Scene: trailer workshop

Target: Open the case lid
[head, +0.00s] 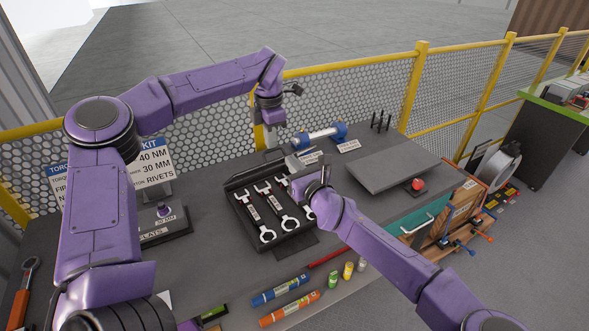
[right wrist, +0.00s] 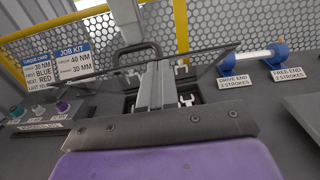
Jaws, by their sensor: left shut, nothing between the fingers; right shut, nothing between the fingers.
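The black case (head: 262,232) sits on the workbench with several wrenches (head: 270,208) showing in its tray. Its dark lid (head: 240,180) appears raised along the far side, with a black handle (head: 272,156) at its top; the handle also shows in the right wrist view (right wrist: 138,48). The exact lid angle is hard to tell. My right gripper (head: 312,184) is shut and empty over the right part of the case; its fingers (right wrist: 155,85) hide part of the tray. My left gripper (head: 270,138) is shut and empty, beyond the case near the fence.
A blue-ended roller (head: 320,136) stands behind the case to the right. A grey panel (head: 378,168) and red button (head: 418,184) are further right. Job signs (head: 152,163) stand at left. Blue and orange tubes (head: 280,290) lie at the front. A mesh fence (head: 350,95) runs behind.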

